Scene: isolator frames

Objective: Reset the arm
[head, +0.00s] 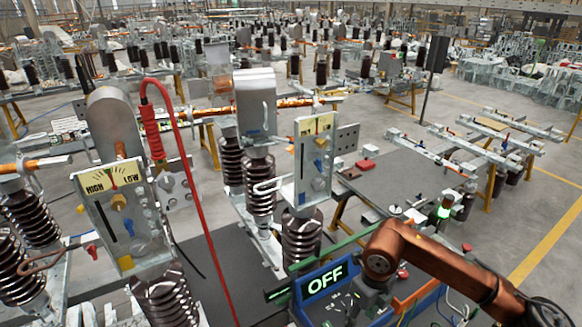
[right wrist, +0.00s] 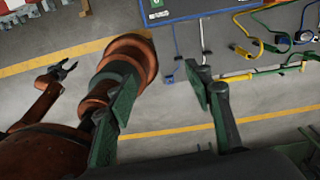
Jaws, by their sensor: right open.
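My right arm (head: 440,262), copper-coloured, comes in from the lower right of the head view. Its wrist is bent down beside a blue-edged panel with a lit OFF sign (head: 325,283). In the right wrist view my right gripper (right wrist: 167,75) has its two dark green fingers spread apart with nothing between them. Bare grey floor shows beyond the gap. A small dark two-finger gripper (right wrist: 62,70) on a copper arm shows at the left of that view; it looks like my left gripper, with its fingers apart. My left arm does not show in the head view.
A HIGH/LOW gauge unit (head: 118,205) with ribbed brown insulators and a red cable (head: 187,165) stands at the left. A second gauge unit (head: 315,160) stands mid-view. A grey table (head: 400,180) lies behind my right arm. Coloured leads (right wrist: 255,45) lie near the right gripper.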

